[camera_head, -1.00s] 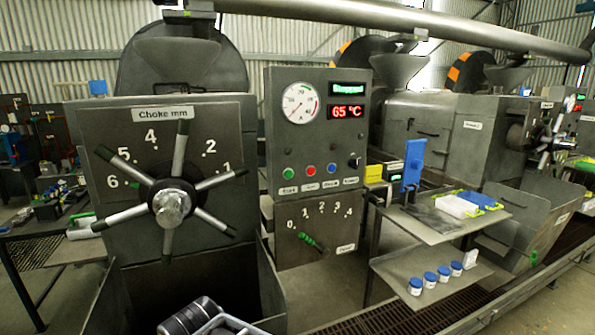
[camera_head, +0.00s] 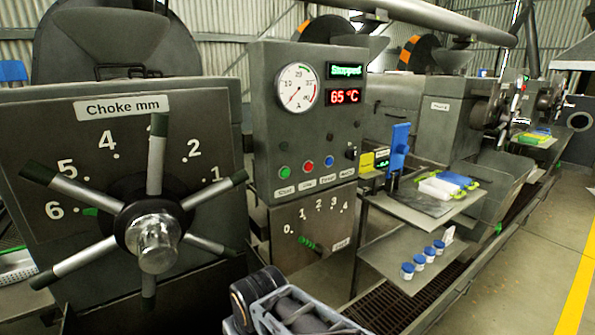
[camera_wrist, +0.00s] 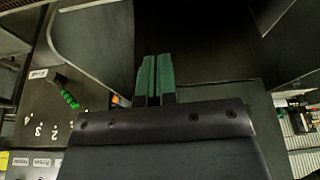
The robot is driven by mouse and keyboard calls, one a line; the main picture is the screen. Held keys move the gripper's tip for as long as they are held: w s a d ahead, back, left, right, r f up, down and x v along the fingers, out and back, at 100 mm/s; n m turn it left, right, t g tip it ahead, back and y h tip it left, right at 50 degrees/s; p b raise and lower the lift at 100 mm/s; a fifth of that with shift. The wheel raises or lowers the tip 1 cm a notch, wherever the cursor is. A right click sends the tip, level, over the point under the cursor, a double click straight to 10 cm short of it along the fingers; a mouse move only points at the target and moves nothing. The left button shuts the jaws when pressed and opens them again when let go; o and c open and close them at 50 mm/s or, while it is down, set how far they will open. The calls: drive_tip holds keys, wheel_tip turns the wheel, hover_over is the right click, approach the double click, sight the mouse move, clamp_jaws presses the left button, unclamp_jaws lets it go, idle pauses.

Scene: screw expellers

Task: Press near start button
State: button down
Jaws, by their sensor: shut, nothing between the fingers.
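The near start button is a green round button (camera_head: 284,172) at the lower left of the grey control panel (camera_head: 262,110), above a small start label (camera_head: 285,191). Red and blue buttons (camera_head: 308,166) sit to its right. The display above reads "Stopped" and 65 °C. My gripper (camera_wrist: 156,75) shows in the wrist view with its two green fingers shut together, empty. It is apart from the panel. The start button is not visible in the wrist view. In the head view only part of my arm shows at the bottom; the fingertips are hidden.
A big spoked choke wheel (camera_head: 155,240) stands out at the left. A green-handled lever (camera_head: 310,243) sits below the buttons and also shows in the wrist view (camera_wrist: 69,97). Shelves with blue-lidded jars (camera_head: 418,262) stand to the right. Floor at far right is open.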

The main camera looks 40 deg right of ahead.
drive_tip(key=w+d+r+m+t+p, duration=0.1)
drive_tip(key=w+d+r+m+p, duration=0.1)
drive_tip(key=w+d+r+m, duration=0.5)
drive_tip(key=w+d+r+m+t+p, duration=0.1)
drive_tip(key=w+d+r+m+t, duration=0.25)
drive_tip(key=r, duration=0.55)
drive_tip(key=d+r+m+t+p, duration=0.1)
drive_tip(key=d+r+m+p, duration=0.1)
drive_tip(key=d+r+m, duration=0.6)
drive_tip(key=w+d+r, duration=0.1)
drive_tip(key=d+r, duration=0.2)
drive_tip(key=d, duration=0.3)
drive_tip(key=shift+d, duration=0.35)
drive_tip(key=p, duration=0.3)
approach(285, 176)
drive_tip(key=x, duration=0.5)
drive_tip(key=shift+s+a+f, duration=0.1)
drive_tip(key=shift+s+f, duration=0.05)
drive_tip(key=shift+f, duration=0.35)
drive_tip(key=shift+w+f, duration=0.1)
drive_tip(key=shift+w, duration=0.6)
